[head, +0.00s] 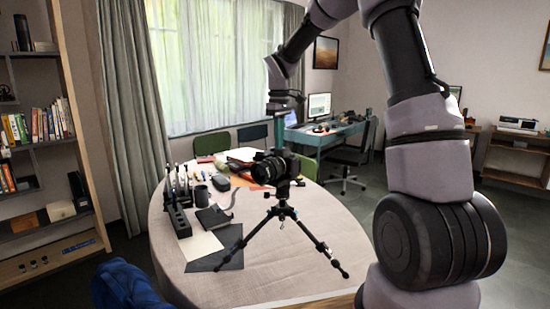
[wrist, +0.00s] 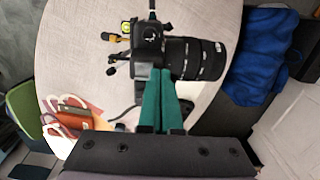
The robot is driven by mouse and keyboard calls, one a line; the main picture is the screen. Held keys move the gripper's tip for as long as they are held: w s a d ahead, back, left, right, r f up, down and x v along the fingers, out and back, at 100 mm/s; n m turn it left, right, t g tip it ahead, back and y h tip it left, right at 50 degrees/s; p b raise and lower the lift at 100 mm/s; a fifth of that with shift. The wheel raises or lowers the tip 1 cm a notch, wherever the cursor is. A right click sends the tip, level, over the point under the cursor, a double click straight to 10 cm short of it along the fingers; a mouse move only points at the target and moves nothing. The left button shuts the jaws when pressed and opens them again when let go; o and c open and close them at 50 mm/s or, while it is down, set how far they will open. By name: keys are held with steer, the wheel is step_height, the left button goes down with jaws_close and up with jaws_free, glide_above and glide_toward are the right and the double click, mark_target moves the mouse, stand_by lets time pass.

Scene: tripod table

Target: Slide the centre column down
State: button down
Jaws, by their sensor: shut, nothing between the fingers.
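A black camera with a large lens (head: 268,168) is mounted on a small black tripod (head: 283,210) that stands upright on the round table (head: 330,220), legs spread. The short centre column (head: 283,190) shows between the camera and the leg hub. My gripper (head: 280,147) points down directly over the camera, its green fingers shut and empty. In the wrist view the fingertips (wrist: 160,72) overlap the edge of the camera body (wrist: 147,45), beside the lens (wrist: 197,58). I cannot tell whether they touch it. The column is hidden there under the camera.
The table's right side is clear. A blue cloth-like object (head: 122,287) is at the front left.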

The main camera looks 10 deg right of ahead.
steer(key=shift+f, duration=1.55)
steer(key=shift+r, duration=3)
